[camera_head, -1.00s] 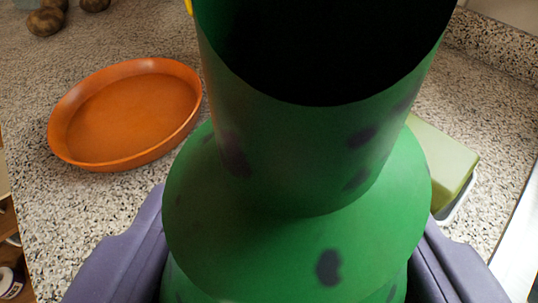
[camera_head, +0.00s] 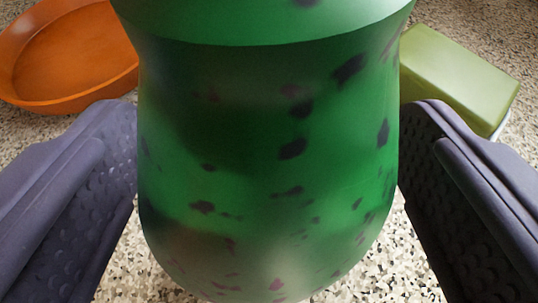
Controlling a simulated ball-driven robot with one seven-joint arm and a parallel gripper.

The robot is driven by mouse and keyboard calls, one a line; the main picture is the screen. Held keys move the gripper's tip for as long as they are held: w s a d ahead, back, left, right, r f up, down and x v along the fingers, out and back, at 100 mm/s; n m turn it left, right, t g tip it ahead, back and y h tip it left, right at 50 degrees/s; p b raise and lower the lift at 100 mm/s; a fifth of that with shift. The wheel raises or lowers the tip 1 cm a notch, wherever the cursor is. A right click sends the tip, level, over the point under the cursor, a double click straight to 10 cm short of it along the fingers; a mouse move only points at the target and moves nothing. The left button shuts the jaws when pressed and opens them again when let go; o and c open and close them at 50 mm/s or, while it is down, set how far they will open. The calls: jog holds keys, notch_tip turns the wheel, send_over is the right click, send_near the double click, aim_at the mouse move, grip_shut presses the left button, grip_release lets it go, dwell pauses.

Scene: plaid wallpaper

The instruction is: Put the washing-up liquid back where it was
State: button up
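A large green bottle-like container with dark purple spots (camera_head: 270,170), probably the washing-up liquid, fills the middle of the view. It stands between the two grey-purple fingers of my gripper (camera_head: 268,150). The fingers are spread wide, one on each side, and their dimpled inner pads show. The container covers the inner edges of both fingers, so I cannot see whether they touch it. Its shoulder shows at the top, and its upper part is cut off by the frame. Its rounded lower end is near the bottom edge.
An orange round dish (camera_head: 75,103) lies on the speckled counter (camera_head: 365,270) at the upper left. A light green block (camera_head: 455,72) with a white lower edge lies at the upper right, just beyond the right finger. Speckled counter also shows below the container.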

aim_at(267, 288)
dwell(0.4)
jog(key=shift+r, duration=0.25)
jog(key=p+v, duration=0.3)
jog(key=v, duration=0.4)
jog(key=shift+r, duration=0.15)
jog(key=p, duration=0.4)
jog(key=shift+s+r, duration=0.25)
jog(key=shift+s+r+p, duration=0.1)
jog(key=shift+s+p, duration=0.25)
jog(key=shift+p, duration=0.6)
jog(key=shift+f+p+v, duration=0.15)
jog(key=shift+p+v, duration=0.7)
jog(key=shift+p, duration=0.55)
jog(key=shift+f+p+v, duration=0.2)
jog(key=shift+p+v, duration=0.65)
jog(key=shift+p, duration=0.55)
jog(key=shift+s, duration=0.1)
